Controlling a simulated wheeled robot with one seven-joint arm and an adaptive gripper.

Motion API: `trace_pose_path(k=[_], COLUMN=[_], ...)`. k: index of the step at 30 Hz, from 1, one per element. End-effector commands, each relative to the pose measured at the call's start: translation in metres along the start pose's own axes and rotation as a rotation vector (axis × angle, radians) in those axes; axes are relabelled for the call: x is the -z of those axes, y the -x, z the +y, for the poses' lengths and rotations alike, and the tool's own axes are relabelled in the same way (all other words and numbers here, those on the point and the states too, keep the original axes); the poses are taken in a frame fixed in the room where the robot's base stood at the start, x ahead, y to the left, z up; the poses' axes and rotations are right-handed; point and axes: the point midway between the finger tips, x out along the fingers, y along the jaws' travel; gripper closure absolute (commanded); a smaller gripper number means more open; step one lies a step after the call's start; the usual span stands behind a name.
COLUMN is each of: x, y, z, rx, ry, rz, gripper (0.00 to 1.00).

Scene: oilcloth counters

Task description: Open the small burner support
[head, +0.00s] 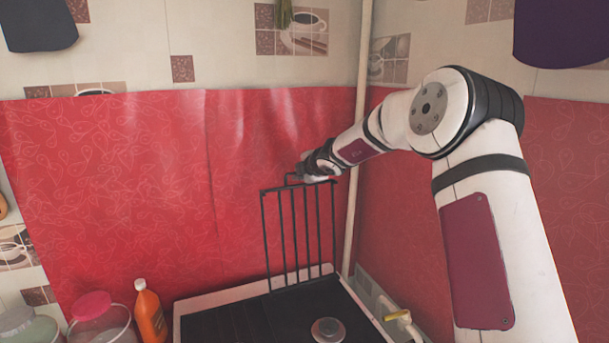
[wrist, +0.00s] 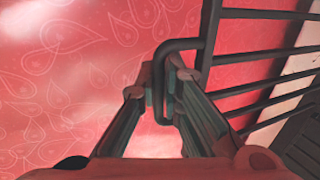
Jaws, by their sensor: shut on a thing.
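The small burner support (head: 295,235) is a black wire grate that stands upright at the back of the stove (head: 225,317). Its lower end is at the stove's rear edge, and its bars rise in front of the red wall covering. My gripper (head: 312,178) is at the top of the grate. In the wrist view, my gripper (wrist: 172,85) is shut on the small bent loop (wrist: 184,44) at the grate's end. The grate's parallel bars (wrist: 258,84) extend to the right there. The fingertips hide part of the loop.
A burner (head: 328,329) shows on the black stove top. An orange bottle (head: 150,312) and a jar with a pink lid (head: 98,320) stand left of the stove. A pale pipe (head: 357,150) runs up the corner close to my arm.

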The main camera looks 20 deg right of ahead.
Motion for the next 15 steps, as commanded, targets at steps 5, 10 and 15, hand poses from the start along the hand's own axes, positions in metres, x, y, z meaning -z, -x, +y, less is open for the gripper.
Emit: trace_pose_path(k=[5, 10, 15], x=[-0.0011, -0.0015, -0.0012], y=[0.0003, 0.0005, 0.0004], z=[0.0006, 0.0005, 0.0002], rx=[-0.001, -0.001, 0.000], ry=[0.006, 0.005, 0.003], rz=[-0.002, -0.002, -0.002], gripper=[1.00, 0.83, 0.83])
